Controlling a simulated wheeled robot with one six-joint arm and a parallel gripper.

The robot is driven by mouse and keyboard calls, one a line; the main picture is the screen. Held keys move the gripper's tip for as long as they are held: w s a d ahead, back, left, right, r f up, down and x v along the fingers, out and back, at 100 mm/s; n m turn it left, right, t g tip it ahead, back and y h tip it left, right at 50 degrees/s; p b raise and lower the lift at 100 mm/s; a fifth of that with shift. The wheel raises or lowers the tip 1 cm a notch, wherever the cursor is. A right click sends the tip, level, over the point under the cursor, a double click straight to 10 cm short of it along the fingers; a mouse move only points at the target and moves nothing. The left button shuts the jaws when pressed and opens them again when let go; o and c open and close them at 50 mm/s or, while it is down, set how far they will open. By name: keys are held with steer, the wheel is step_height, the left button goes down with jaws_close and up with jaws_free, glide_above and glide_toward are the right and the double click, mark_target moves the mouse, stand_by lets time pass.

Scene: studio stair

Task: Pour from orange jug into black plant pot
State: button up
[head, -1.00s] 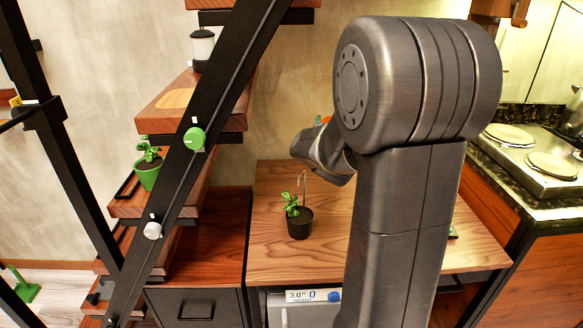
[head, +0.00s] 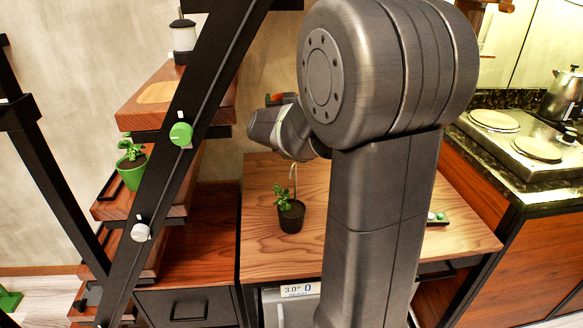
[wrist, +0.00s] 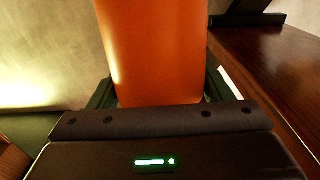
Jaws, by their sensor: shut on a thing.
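The orange jug (wrist: 155,50) fills the middle of the wrist view, between the two fingers of my gripper (wrist: 160,92), which is shut on it. Only a small orange bit of the jug (head: 276,98) shows in the head view, behind my wrist; its spout is hidden. The black plant pot (head: 291,217) stands upright on the wooden table below my wrist, with a small green plant in it. A thin pale curved line runs down to the pot from near my wrist; I cannot tell whether it is liquid or a stem.
A black-railed stair (head: 170,150) with wooden treads stands at left, bearing a green pot (head: 132,175) and a lantern (head: 184,40). A stove (head: 530,145) with a kettle (head: 562,97) is at right. The wooden table (head: 270,250) is clear around the black pot.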

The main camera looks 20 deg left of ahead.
steer(key=s+d+r+t+y+b, duration=0.3)
steer(key=s+r+t+b, duration=0.3)
steer(key=b, duration=1)
steer(key=shift+d+y+b, duration=0.3)
steer(key=shift+y+b, duration=0.1)
steer(key=shift+y, duration=0.1)
steer(key=shift+s+d+t+y+b, duration=0.2)
steer(key=shift+t+y+b, duration=0.1)
steer(key=shift+t+b, duration=0.65)
stand_by(0.4)
